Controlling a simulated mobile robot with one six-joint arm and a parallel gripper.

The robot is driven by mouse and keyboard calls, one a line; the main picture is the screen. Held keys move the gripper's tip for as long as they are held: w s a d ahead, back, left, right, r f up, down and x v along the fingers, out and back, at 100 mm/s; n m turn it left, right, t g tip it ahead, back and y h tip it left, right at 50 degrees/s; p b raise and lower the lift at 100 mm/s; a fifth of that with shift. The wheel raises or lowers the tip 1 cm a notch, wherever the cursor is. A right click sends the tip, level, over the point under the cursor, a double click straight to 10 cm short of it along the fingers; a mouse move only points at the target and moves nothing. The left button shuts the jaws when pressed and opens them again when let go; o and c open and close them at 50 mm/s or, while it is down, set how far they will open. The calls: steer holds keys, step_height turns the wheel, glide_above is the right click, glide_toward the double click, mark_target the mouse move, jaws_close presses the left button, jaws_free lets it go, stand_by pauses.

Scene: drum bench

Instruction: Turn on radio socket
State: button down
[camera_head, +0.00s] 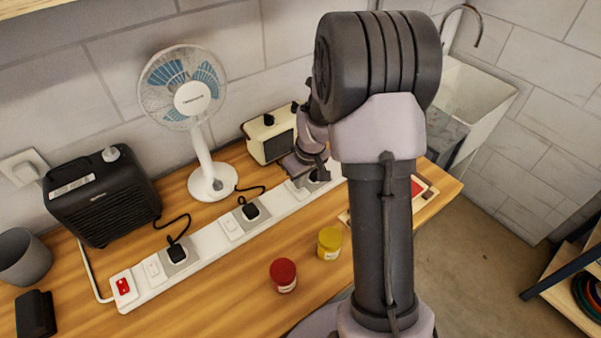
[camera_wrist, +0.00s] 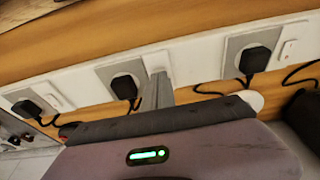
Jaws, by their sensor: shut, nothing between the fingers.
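The cream radio (camera_head: 268,137) stands against the wall behind the white power strip (camera_head: 204,241). In the wrist view, my gripper (camera_wrist: 157,82) is shut and empty. Its tips are at or very near a white rocker switch (camera_wrist: 156,62) beside the middle socket, which holds a black plug (camera_wrist: 125,86). I cannot tell whether the tips touch the switch or which way it is tipped.
A black heater (camera_head: 100,195) and a white fan (camera_head: 206,165) stand behind the strip, left of the radio. A red switch (camera_head: 123,286) is at the strip's left end. Red (camera_head: 283,275) and yellow (camera_head: 330,243) jars stand in front. My arm hides the strip's right end.

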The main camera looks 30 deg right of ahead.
steer(key=shift+f, duration=0.35)
steer(key=shift+s, duration=0.1)
steer(key=shift+s+f+b, duration=0.1)
steer(key=shift+f+b, duration=0.6)
steer(key=shift+b, duration=0.3)
steer(key=shift+s+r+p, duration=0.1)
steer(key=shift+r+p, duration=0.25)
steer(key=shift+r, duration=0.1)
steer(key=shift+w+a+r+p, duration=0.1)
steer(key=shift+w+r+p, duration=0.1)
steer(key=shift+w, duration=0.25)
steer(key=shift+w+r+p, duration=0.1)
steer(key=shift+w+p, duration=0.1)
steer(key=shift+w, duration=0.2)
